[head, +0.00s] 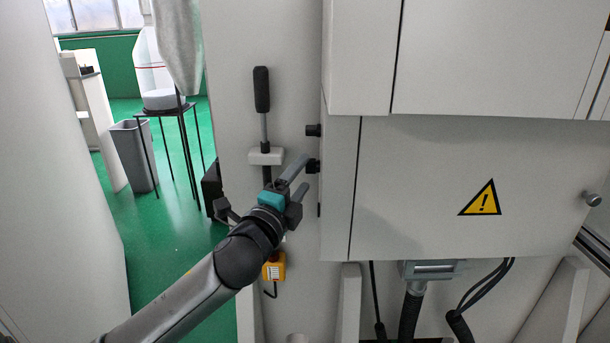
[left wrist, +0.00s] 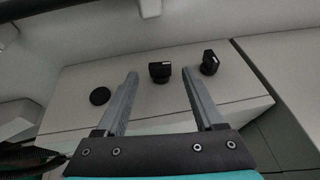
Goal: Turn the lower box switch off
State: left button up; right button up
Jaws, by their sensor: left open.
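The lower box switch (head: 312,166) is a black knob on the narrow left side of the pale cabinet. The upper switch (head: 313,130) sits just above it. My left gripper (head: 304,171) is open and points at the side of the box, close to the lower switch. In the left wrist view, the lower switch (left wrist: 160,72) shows between the two fingers, past their tips. The upper switch (left wrist: 209,62) is just right of the right finger. I cannot tell from the head view whether a finger touches the lower knob. My right gripper is not in view.
A lever with a black handle (head: 261,90) stands on the wall panel left of the switches. A yellow box (head: 274,267) hangs below my arm. A flat black disc (left wrist: 100,96) is on the same box side. The cabinet door bears a warning sign (head: 482,200).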

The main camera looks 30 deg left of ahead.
aim_at(311, 166)
pick_arm(q)
jog(key=shift+w+a+r, duration=0.1)
jog(key=shift+w+a, duration=0.1)
jog(key=shift+w, duration=0.9)
jog(key=shift+c, duration=0.2)
grip_shut()
